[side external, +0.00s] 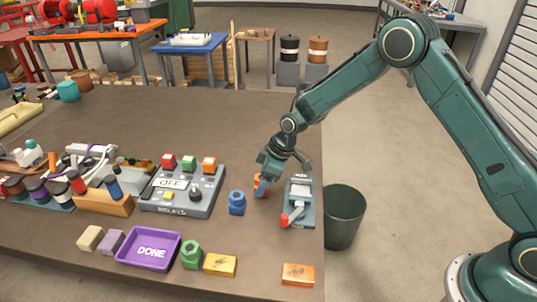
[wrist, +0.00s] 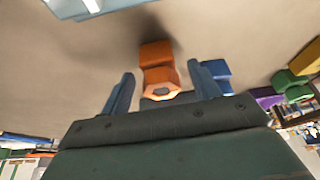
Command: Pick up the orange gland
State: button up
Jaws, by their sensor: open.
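The orange gland (wrist: 158,70) has a hexagonal end with a hole and stands on the table between my two open fingers in the wrist view. In the side view the orange gland (side external: 265,179) is mostly hidden behind my gripper (side external: 263,186), which points down over it. The fingers of my gripper (wrist: 164,88) are apart, one on each side of the gland. A gap shows on both sides, so they do not grip it.
A blue gland (side external: 237,203) stands just left of my gripper. A grey switch box (side external: 299,206) with a red-tipped lever is close on the right. A relay panel (side external: 180,192), purple DONE tray (side external: 149,249) and green gland (side external: 191,254) stand nearby.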

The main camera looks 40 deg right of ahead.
jog(key=shift+w+a+f, duration=0.2)
jog(key=shift+f, duration=0.35)
jog(key=c, duration=1)
